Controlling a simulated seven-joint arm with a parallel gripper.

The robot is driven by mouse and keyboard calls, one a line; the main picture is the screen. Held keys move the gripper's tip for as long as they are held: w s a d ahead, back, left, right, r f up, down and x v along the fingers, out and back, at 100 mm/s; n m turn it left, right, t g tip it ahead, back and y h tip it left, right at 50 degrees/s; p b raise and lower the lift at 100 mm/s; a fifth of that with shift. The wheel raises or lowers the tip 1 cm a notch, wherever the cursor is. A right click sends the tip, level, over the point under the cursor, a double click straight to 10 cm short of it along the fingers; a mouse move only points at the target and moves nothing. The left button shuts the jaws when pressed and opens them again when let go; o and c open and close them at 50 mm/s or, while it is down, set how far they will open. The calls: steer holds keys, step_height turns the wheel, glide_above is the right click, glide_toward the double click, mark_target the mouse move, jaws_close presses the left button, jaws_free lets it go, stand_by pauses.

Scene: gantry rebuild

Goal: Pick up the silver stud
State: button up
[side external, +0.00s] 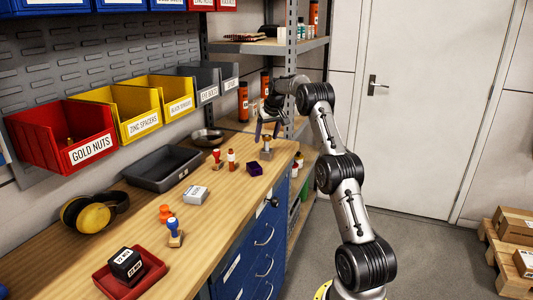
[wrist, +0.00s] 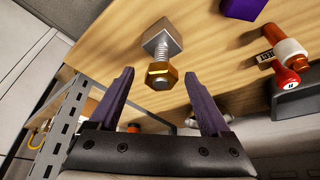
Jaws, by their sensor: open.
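A silver threaded stud (wrist: 161,84) shows in the wrist view with a gold nut (wrist: 162,70) around it and a silver block (wrist: 163,38) at its far end. In the side view the block (side external: 267,154) sits on the wooden bench near its far right corner; the stud there is too small to make out clearly. My gripper (wrist: 158,74) is open, with dark purple fingers apart on either side of the nut in the picture. In the side view my gripper (side external: 268,129) is just above the piece. I cannot tell any contact.
A dark grey tray (side external: 163,168) lies further left. Shelving with an upright post (side external: 291,60) stands close behind my gripper.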

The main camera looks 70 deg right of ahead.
mark_target(267, 147)
steer(key=shift+s+a+x, duration=0.1)
steer(key=shift+x, duration=0.8)
steer(key=shift+s+a+x, duration=0.1)
steer(key=shift+a+x, duration=0.05)
steer(key=shift+x, duration=0.75)
steer(key=shift+s+a+x, duration=0.1)
steer(key=shift+s+x, duration=0.05)
steer(key=shift+x, duration=0.75)
steer(key=shift+f, duration=0.15)
steer(key=shift+f, duration=0.1)
jaws_close()
